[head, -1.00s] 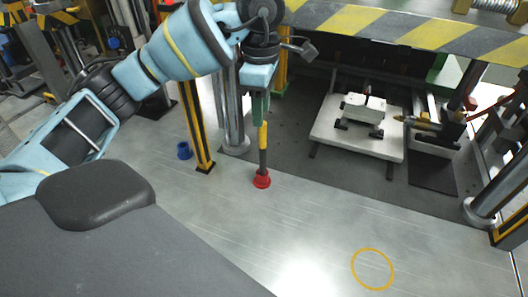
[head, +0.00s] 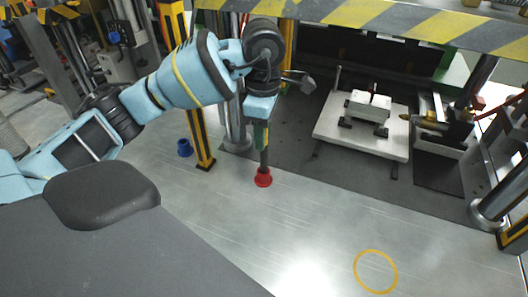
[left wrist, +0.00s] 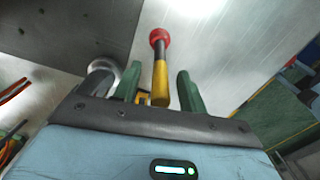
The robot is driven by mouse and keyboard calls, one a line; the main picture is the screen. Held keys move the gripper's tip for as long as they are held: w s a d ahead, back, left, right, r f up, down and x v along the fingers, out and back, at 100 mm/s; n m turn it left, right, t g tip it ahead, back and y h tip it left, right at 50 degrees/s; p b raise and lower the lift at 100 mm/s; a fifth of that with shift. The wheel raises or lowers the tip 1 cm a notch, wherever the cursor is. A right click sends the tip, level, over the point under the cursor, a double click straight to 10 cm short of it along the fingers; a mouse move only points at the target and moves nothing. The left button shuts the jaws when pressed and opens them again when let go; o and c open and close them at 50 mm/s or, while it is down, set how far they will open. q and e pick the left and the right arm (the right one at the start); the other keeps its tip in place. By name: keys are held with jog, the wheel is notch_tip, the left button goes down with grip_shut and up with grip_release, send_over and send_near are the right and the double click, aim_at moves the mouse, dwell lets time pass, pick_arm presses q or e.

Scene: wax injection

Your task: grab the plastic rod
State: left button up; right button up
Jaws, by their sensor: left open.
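The plastic rod (head: 264,160) stands upright on the metal table, its red base (head: 263,178) lowest and its shaft dark. In the left wrist view the rod (left wrist: 160,72) shows its red end, dark shaft and yellow end. My left gripper (head: 261,134) is over the rod's upper part, with its green fingers pointing down. In the left wrist view the left gripper (left wrist: 159,88) is open, with the yellow end between its fingers and gaps on both sides. In the head view the gripper hides the rod's yellow part. My right gripper is not in view.
A black-and-yellow post (head: 201,140) and a blue cup (head: 184,148) stand left of the rod. A white platform (head: 335,139) with a metal mould is at the right, under a striped beam (head: 370,17). A yellow ring (head: 357,272) marks the clear table in front.

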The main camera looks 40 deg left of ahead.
pick_arm(q)
jog(key=shift+c, duration=0.4)
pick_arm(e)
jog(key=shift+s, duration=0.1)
pick_arm(q)
grip_shut()
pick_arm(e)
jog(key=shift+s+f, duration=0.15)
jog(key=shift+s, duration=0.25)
